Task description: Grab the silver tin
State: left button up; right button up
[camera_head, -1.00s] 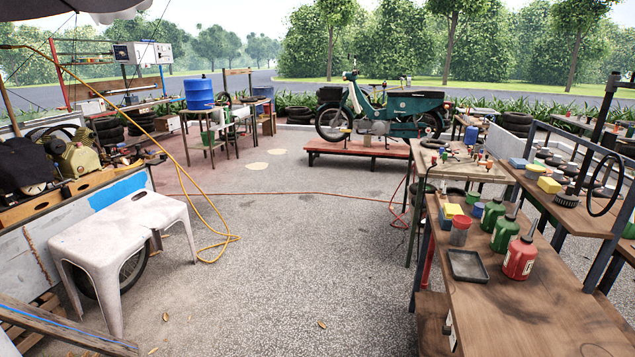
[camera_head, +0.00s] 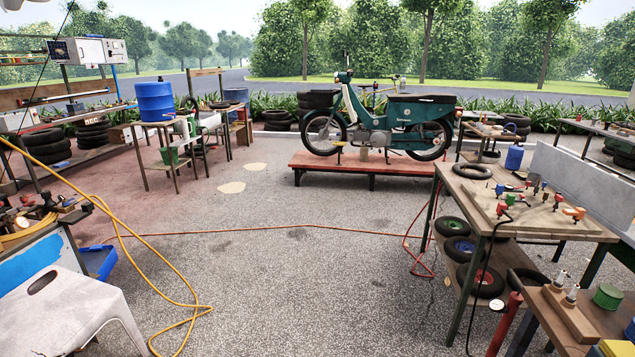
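I cannot make out a silver tin for certain in the head view. Small silver-topped pieces (camera_head: 572,294) stand on a wooden block on the bench at the lower right, next to a green tin (camera_head: 608,296); they are too small to identify. Neither of my grippers shows in the head view.
A white plastic stool (camera_head: 70,312) stands at lower left, with a yellow hose (camera_head: 160,275) beside it. A teal moped (camera_head: 385,125) is on a red platform (camera_head: 375,168) ahead. A workbench (camera_head: 480,200) with tyres below stands right. The middle ground is open, crossed by a red hose (camera_head: 270,227).

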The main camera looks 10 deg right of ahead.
aim_at(533, 177)
jog(key=z, duration=0.7)
jog(key=i, duration=2.25)
jog(key=z, duration=1.2)
jog(key=i, duration=0.65)
jog(key=u, duration=1.7)
jog(key=i, duration=4.05)
jog(key=z, duration=2.3)
